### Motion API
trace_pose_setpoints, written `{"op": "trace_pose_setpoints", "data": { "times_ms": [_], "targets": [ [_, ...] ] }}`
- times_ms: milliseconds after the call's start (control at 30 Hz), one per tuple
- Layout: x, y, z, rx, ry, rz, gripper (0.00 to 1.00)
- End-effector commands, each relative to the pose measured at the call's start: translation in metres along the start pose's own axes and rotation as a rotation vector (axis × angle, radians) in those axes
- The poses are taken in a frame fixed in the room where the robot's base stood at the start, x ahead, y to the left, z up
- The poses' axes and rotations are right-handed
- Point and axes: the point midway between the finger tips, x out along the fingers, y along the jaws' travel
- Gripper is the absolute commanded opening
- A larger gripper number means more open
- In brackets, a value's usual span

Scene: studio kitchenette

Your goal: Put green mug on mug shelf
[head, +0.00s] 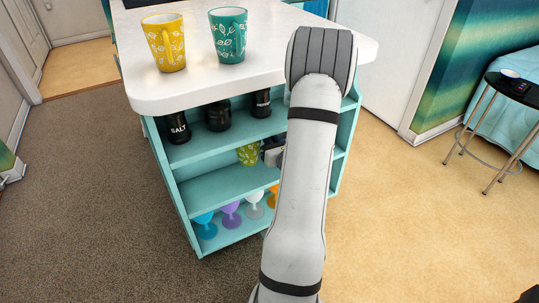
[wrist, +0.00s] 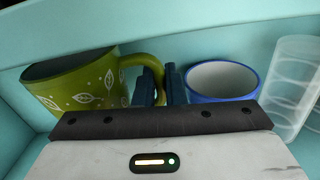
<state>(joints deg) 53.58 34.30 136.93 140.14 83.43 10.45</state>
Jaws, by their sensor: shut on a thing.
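The green mug (wrist: 85,85) with white leaf prints is at the left in the wrist view, its handle towards my gripper. My gripper (wrist: 160,85) is shut on the handle. In the head view the green mug (head: 249,154) shows partly, inside the middle level of the teal shelf unit, with my gripper (head: 272,152) at its right, mostly behind my arm. The bare middle shelf board (head: 215,190) lies below the mug; I cannot tell whether the mug touches it. A blue-rimmed white mug (wrist: 222,80) is just right of my fingers.
A clear ribbed cup (wrist: 293,85) stands at the right in the wrist view. A salt jar (head: 179,128) and other dark jars are on the level above; coloured goblets (head: 231,216) are below. A yellow mug (head: 164,42) and a teal mug (head: 228,35) stand on the white counter (head: 200,83).

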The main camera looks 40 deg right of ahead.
Motion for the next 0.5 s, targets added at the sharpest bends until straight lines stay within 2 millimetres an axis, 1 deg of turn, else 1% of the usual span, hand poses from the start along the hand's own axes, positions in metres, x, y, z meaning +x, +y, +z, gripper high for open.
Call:
{"op": "trace_pose_setpoints", "data": {
  "times_ms": [33, 100, 267, 500],
  "targets": [
    [-0.001, -0.002, -0.013, 0.003, 0.002, -0.002, 0.00],
    [-0.001, -0.003, -0.019, 0.002, 0.002, -0.003, 0.00],
    [-0.002, -0.003, -0.026, 0.002, 0.001, -0.003, 0.00],
    [0.000, -0.006, -0.061, 0.001, 0.001, -0.002, 0.00]
  ]
}}
